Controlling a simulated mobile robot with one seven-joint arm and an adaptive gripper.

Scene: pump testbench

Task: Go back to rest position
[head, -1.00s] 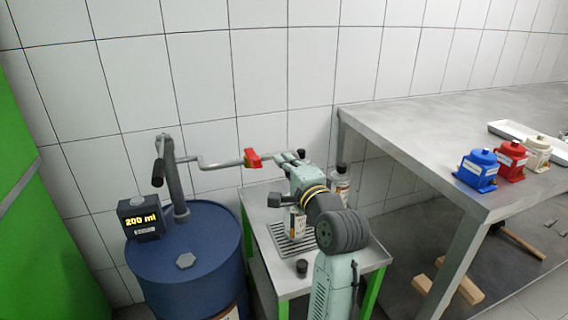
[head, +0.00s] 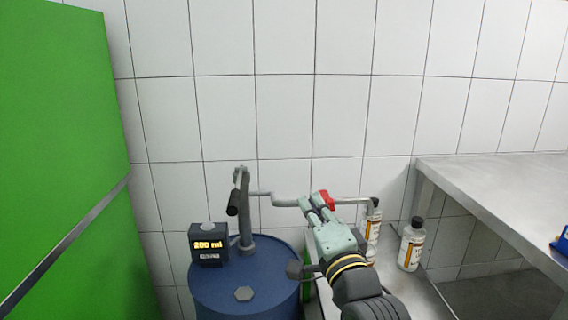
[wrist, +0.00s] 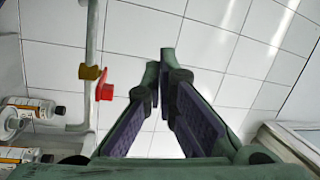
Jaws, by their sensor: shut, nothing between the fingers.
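My gripper (head: 312,200) is in front of the pump's outlet pipe in the head view, close to a red valve handle (head: 327,200). In the wrist view my gripper (wrist: 161,58) is shut with nothing between its fingers. The red handle (wrist: 105,86) and a yellow fitting on the pipe (wrist: 90,72) are to its left there, apart from the fingers. The pump's outlet pipe (head: 288,202) runs from the blue drum (head: 240,300) to the right and is partly hidden behind my gripper.
A display reading 200 ml (head: 208,246) sits on the drum. Two labelled bottles, one under the spout (head: 372,232) and one beside it (head: 411,245), stand by the steel bench (head: 505,195). A green panel (head: 60,150) closes the left side.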

